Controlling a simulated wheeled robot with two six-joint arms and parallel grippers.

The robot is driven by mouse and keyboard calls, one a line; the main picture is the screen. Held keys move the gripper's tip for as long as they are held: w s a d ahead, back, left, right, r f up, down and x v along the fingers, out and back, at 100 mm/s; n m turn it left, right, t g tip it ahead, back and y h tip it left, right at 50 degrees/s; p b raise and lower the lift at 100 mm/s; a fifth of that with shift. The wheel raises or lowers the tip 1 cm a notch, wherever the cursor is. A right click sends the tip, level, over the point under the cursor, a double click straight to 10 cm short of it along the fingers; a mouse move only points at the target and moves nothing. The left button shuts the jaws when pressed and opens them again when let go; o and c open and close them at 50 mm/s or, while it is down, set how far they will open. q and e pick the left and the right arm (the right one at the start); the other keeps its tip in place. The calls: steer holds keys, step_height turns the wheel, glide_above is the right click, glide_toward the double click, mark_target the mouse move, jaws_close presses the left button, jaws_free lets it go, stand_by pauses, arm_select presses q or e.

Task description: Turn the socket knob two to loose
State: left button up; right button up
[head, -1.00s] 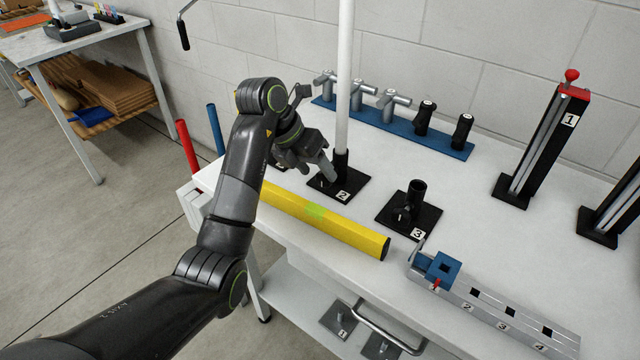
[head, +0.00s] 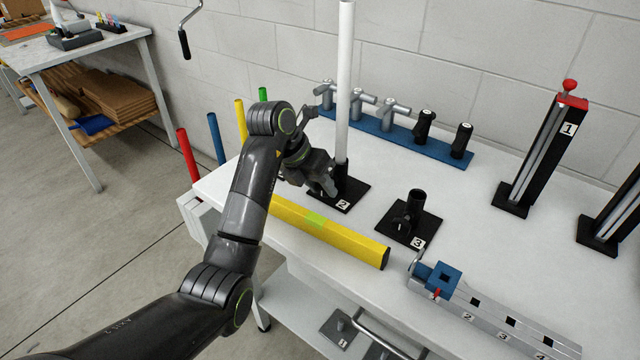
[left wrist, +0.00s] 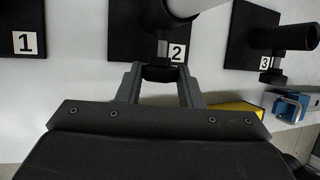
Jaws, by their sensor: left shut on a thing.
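Socket two is a black upright socket on a square black plate (head: 352,198) labelled 2, with a white pole (head: 344,85) standing in it. Its plate also shows in the left wrist view (left wrist: 196,34). My left gripper (head: 329,188) is low beside the socket, on its left. In the left wrist view my left gripper (left wrist: 160,78) is shut on the dark socket knob two (left wrist: 160,73), with one finger on each side. In the head view the gripper hides the knob. My right gripper is not in view.
Socket three (head: 412,215) stands to the right, empty. A yellow bar (head: 330,231) lies along the front of the table. A blue rail (head: 395,130) with several T-handles and black knobs is behind. A numbered metal rail (head: 490,318) lies front right.

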arm_select(q)
steer(key=shift+w+a+g+h, duration=0.1)
steer(key=shift+a+g+h, duration=0.1)
steer(key=shift+g+h, duration=0.45)
steer(key=shift+w+a+f+n+g+h, duration=0.15)
steer(key=shift+n+g+h, duration=0.25)
steer(key=shift+h, duration=0.55)
steer(key=shift+f+g+h+b, duration=0.15)
steer(key=shift+g+h+b, duration=0.15)
steer(key=shift+h, duration=0.2)
steer(key=shift+n+g+h+b, duration=0.25)
steer(key=shift+n+h+b, duration=0.1)
steer(key=shift+h, duration=0.35)
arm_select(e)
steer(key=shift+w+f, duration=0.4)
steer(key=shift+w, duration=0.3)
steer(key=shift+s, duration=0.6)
